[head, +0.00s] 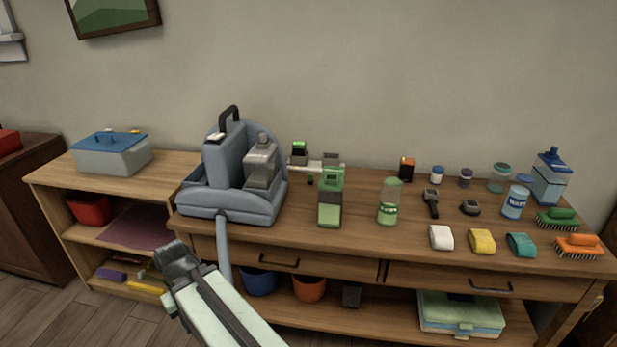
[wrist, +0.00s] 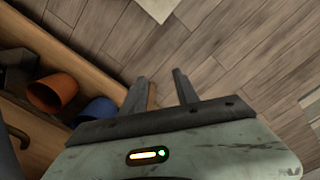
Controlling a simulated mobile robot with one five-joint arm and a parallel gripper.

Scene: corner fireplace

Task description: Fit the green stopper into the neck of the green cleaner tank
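A green and grey upright container (head: 331,196), which looks like the green cleaner tank, stands on the workbench near its middle. A see-through green bottle (head: 390,202) stands to its right. A tiny dark green piece (head: 310,180) lies just behind and left of the container; it may be the green stopper, but it is too small to be sure. My gripper (head: 172,256) is in front of the bench's left end, below its top and well apart from these things. In the wrist view my gripper (wrist: 160,88) has its fingers apart with nothing between them, over the floor.
A blue-grey cleaning machine (head: 225,208) with a hose stands at the bench's left. Bottles, cloths and brushes crowd the right. A blue pot (wrist: 101,112) and an orange pot (wrist: 52,93) sit on the lower shelf. The bench's front middle is clear.

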